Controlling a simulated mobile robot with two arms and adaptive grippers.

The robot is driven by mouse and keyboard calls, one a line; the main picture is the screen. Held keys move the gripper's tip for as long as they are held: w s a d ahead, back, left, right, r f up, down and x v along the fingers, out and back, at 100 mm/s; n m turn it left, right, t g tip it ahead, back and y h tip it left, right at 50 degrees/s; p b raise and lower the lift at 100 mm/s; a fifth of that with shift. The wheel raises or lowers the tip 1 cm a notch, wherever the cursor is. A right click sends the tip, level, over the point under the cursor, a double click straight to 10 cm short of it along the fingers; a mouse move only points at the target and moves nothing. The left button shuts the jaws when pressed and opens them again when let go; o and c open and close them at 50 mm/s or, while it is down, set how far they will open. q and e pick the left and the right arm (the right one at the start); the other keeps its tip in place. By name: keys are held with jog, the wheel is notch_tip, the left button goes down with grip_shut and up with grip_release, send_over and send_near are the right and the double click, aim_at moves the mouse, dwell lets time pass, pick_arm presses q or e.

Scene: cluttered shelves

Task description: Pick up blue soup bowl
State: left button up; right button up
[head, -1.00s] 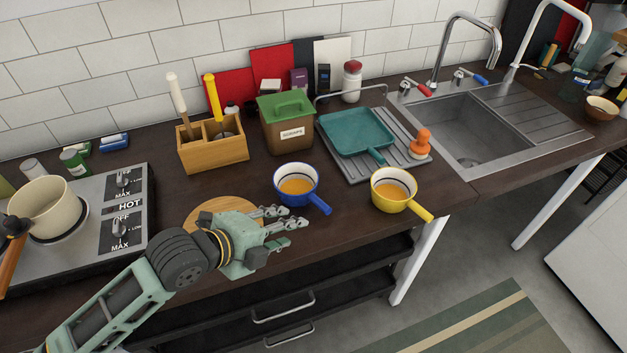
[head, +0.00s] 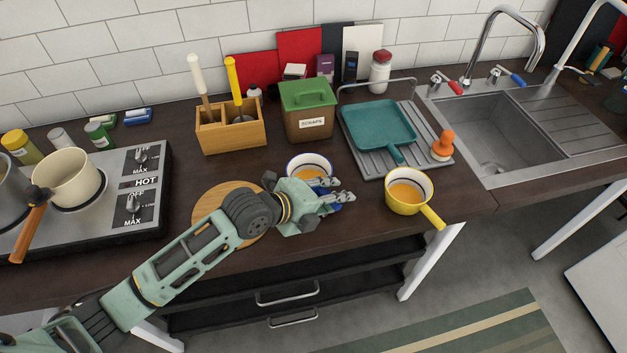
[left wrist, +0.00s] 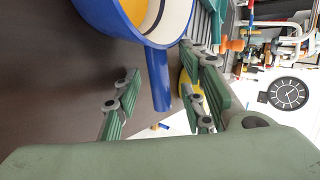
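The blue soup bowl (head: 300,163) with a white inside and orange soup stands on the dark counter in the head view. My left gripper (head: 340,190) is in front of it and hides its lower part and most of its handle. In the left wrist view the bowl (left wrist: 152,30) is close at the top, and its blue handle (left wrist: 158,80) reaches down between the spread green fingers of the left gripper (left wrist: 163,88). The fingers look apart from the handle on both sides. My right gripper is not in view.
A yellow bowl (head: 400,205) with orange soup stands just right of the gripper. A round wooden board (head: 210,203) lies under my left arm. A teal pan (head: 375,125) sits on a drying rack behind. A stove (head: 135,190) is at left.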

pick_arm(q)
grip_shut()
dwell(0.6)
